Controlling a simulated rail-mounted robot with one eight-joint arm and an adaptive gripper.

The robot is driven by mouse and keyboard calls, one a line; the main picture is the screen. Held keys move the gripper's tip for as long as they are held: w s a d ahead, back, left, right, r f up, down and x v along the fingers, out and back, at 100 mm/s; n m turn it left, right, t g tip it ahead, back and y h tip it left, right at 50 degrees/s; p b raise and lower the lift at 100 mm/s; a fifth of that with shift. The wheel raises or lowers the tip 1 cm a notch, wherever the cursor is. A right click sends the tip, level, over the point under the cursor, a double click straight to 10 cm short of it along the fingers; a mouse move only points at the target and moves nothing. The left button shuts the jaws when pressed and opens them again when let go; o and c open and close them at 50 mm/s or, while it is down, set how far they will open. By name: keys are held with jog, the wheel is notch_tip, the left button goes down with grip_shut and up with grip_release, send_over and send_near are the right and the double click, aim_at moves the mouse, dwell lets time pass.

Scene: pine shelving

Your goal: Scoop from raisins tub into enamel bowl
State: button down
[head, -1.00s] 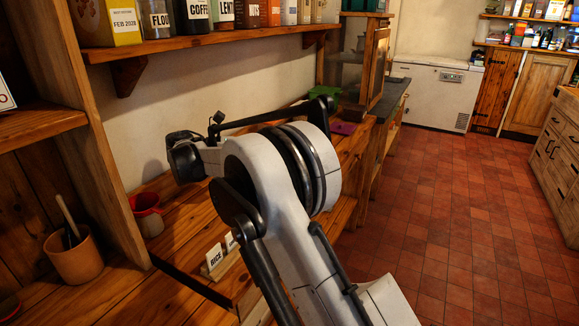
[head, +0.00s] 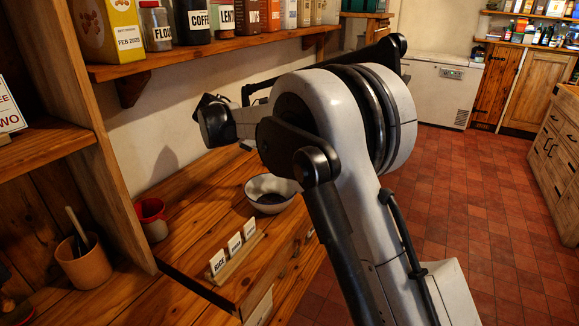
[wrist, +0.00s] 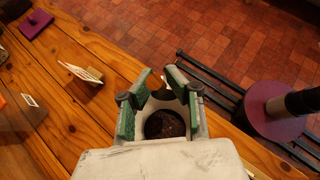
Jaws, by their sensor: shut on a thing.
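The enamel bowl (head: 284,186) is white and stands on the wooden counter in the head view, partly behind my arm, with something dark in its bottom. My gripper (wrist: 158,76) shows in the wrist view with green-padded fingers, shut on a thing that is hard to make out. Between the fingers is a pale shape with a dark round patch (wrist: 165,125); I cannot tell whether it is a held scoop or a bowl below. My arm hides the gripper in the head view. I cannot pick out the raisins tub.
A rack of label cards (head: 236,250) stands at the counter's front edge. A red cup (head: 151,219) and a terracotta pot (head: 84,262) stand to the left. Jars line the shelf (head: 200,57) above. The wrist view shows a purple disc (wrist: 268,124) at right and a purple mat (wrist: 36,23).

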jog(key=shift+d+r+y, duration=0.15)
jog(key=shift+d+y, duration=0.4)
jog(key=shift+y, duration=0.05)
jog(key=shift+a, duration=0.1)
jog(key=d+y+p, duration=0.2)
jog(key=d+y, duration=0.4)
jog(key=d, duration=0.1)
jog(key=shift+w+p, duration=0.15)
jog(key=shift+p, duration=0.25)
jog(key=shift+d+g, duration=0.15)
jog(key=shift+g, duration=0.15)
jog(key=shift+w+d+r+m+y+p, duration=0.15)
jog(key=shift+d+r+y+p, duration=0.25)
jog(key=shift+d+y, duration=0.45)
jog(key=shift+s+d+r+m+y+p, duration=0.15)
jog(key=shift+d+r+y, duration=0.35)
jog(key=shift+d+y, duration=0.3)
jog(key=shift+w+d+r+m+y+p, duration=0.1)
jog(key=shift+d+r+y+p, duration=0.3)
jog(key=shift+d+y, duration=0.4)
jog(key=shift+r, duration=0.1)
